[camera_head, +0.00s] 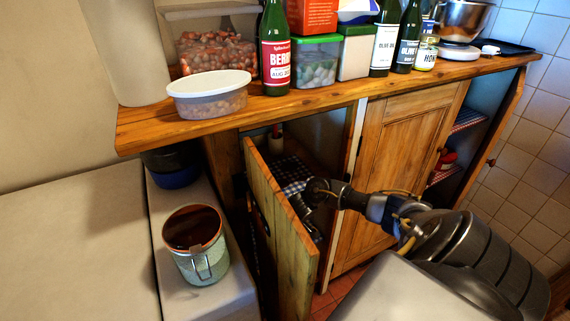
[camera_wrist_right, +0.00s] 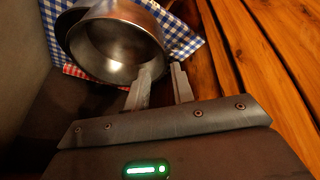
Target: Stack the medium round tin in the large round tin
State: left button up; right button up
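A round shiny metal tin (camera_wrist_right: 112,50) shows in the right wrist view, its open mouth facing the camera. A second, darker curved metal rim (camera_wrist_right: 68,28) shows behind it at the upper left. I cannot tell which is the medium tin and which the large one, or whether they are nested. My right gripper (camera_wrist_right: 162,72) has its fingers apart, with the tin's near right edge at or between the fingertips. I see no firm grip. In the head view my right gripper (camera_head: 308,205) is inside the cabinet, partly hidden by the open door. My left gripper is not in view.
The open wooden cabinet door (camera_head: 282,225) stands close left of my right arm. A blue checked cloth (camera_head: 288,170) lines the shelf. Above is a crowded wooden counter (camera_head: 145,128) with bottles and tubs. A jar (camera_head: 196,245) stands on a ledge at the left.

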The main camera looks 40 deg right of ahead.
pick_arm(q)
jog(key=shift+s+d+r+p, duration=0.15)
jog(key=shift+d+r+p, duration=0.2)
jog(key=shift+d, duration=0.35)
pick_arm(e)
jog(key=v, duration=0.4)
jog(key=shift+s+r, duration=0.1)
jog(key=shift+r, duration=0.15)
jog(key=shift+f, duration=0.1)
jog(key=s+a+f+m, duration=0.1)
jog(key=s+a+f, duration=0.25)
jog(key=f, duration=0.55)
jog(key=s+a+f+m+y, duration=0.1)
jog(key=s+a+f, duration=0.1)
jog(key=s+f, duration=0.5)
jog(key=s+a+f+m, duration=0.1)
jog(key=s+a+f, duration=0.15)
jog(key=f, duration=0.75)
jog(key=s+a+f+g, duration=0.1)
jog(key=s+f, duration=0.3)
jog(key=s, duration=0.5)
jog(key=s+a+f+g+h, duration=0.1)
jog(key=s+a+f, duration=0.3)
jog(key=s, duration=0.6)
jog(key=s+a+f+g+h, duration=0.1)
jog(key=s+a+f, duration=0.2)
jog(key=s, duration=0.7)
jog(key=shift+f, duration=0.8)
